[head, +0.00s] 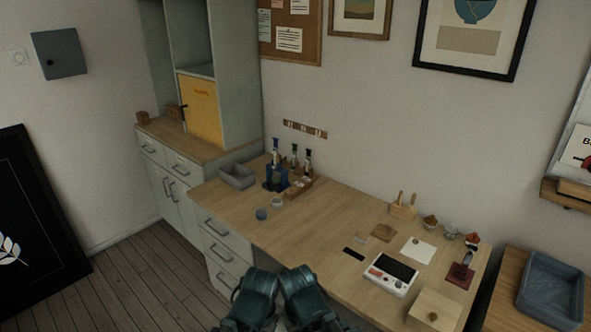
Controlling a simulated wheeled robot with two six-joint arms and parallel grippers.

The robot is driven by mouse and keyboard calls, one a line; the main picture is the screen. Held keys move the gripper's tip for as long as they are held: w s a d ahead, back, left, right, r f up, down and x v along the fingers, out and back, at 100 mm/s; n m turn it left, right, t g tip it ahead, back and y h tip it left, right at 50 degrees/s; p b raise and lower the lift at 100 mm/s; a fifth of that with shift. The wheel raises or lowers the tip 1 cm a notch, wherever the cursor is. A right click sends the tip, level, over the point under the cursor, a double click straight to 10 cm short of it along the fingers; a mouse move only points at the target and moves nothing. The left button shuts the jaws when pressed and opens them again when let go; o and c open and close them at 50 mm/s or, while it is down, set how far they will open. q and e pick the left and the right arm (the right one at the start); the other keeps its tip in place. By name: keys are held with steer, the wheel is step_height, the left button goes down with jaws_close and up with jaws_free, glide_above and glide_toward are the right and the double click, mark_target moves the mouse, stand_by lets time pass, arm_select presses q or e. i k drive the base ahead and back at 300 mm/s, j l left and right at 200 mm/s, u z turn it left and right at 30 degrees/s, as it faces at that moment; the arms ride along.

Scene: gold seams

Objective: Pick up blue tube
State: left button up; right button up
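Several small tube-like items with dark or coloured tops stand upright at the far left of the wooden desk. A blue-topped one (275,146) is at the left, over a dark blue stand (276,178). A green-topped one (295,149) and another dark-topped one (308,154) stand to its right, by a small wooden block (299,188). They are too small to tell which is the blue tube. Two teal parts of my arms show at the bottom middle, well short of them. No gripper fingers are visible.
The desk (330,222) has free room at its middle. A white device with a dark screen (391,273) and a wooden box (435,311) lie at the right.

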mark_target(275, 151)
steer(key=i+j, duration=0.3)
steer(key=i+j+z, duration=0.1)
steer(key=i+j, duration=0.2)
steer(key=j, duration=0.15)
steer(key=i+j, duration=0.25)
steer(key=j, duration=0.15)
steer(key=i+j+z, duration=0.1)
steer(key=i+j, duration=0.2)
steer(key=i+j+z, duration=0.1)
steer(key=i+j, duration=0.15)
steer(key=j, duration=0.25)
steer(key=i+j, duration=0.25)
steer(key=j, duration=0.2)
steer(key=i+j+z, duration=0.1)
steer(key=i+j, duration=0.15)
steer(key=j, duration=0.2)
steer(key=i+j, duration=0.25)
steer(key=j, duration=0.2)
